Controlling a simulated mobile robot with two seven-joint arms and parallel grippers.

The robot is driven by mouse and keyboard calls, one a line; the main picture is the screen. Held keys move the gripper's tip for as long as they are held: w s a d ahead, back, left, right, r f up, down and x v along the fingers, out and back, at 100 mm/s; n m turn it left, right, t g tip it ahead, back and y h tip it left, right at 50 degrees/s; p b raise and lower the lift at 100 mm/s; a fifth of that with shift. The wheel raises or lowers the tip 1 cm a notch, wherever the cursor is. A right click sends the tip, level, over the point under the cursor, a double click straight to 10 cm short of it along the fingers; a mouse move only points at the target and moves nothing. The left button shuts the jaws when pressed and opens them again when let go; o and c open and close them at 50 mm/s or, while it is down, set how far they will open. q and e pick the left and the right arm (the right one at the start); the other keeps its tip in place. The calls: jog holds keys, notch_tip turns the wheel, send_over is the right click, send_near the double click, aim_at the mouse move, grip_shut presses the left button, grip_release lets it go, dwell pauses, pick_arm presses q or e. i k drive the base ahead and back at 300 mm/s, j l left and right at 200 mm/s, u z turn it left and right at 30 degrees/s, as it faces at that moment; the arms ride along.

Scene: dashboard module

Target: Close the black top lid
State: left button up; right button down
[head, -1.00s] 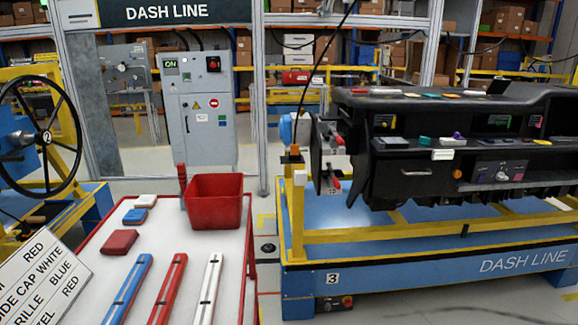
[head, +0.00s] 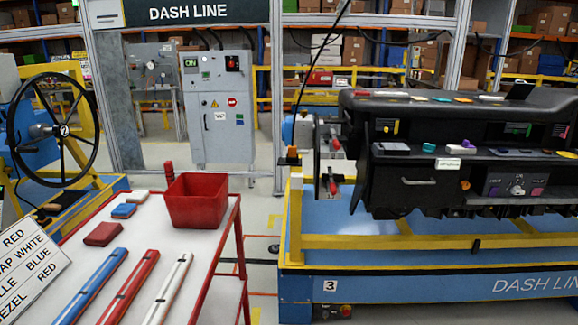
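A black dashboard module (head: 410,180) sits on a blue and yellow stand at the right. A small black flap (head: 521,90) stands raised on its top near the right; it looks like the black top lid, tilted open. Its hinge and the opening under it are too small or hidden to make out. Neither of my grippers shows in the head view.
A white-topped table with red legs (head: 215,262) stands at the left front. It bears a red bin (head: 197,203), coloured blocks and long strips. The blue stand (head: 400,287) has yellow rails. A floor gap lies between table and stand.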

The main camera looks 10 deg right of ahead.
aim_at(521, 89)
jog(key=l+u, duration=0.3)
jog(key=l, duration=0.45)
jog(key=l+u, duration=0.25)
jog(key=l, duration=0.5)
jog(key=l+u, duration=0.15)
jog(key=l, duration=0.6)
jog(key=l+z, duration=0.4)
jog(key=l, duration=0.3)
jog(key=i, duration=0.05)
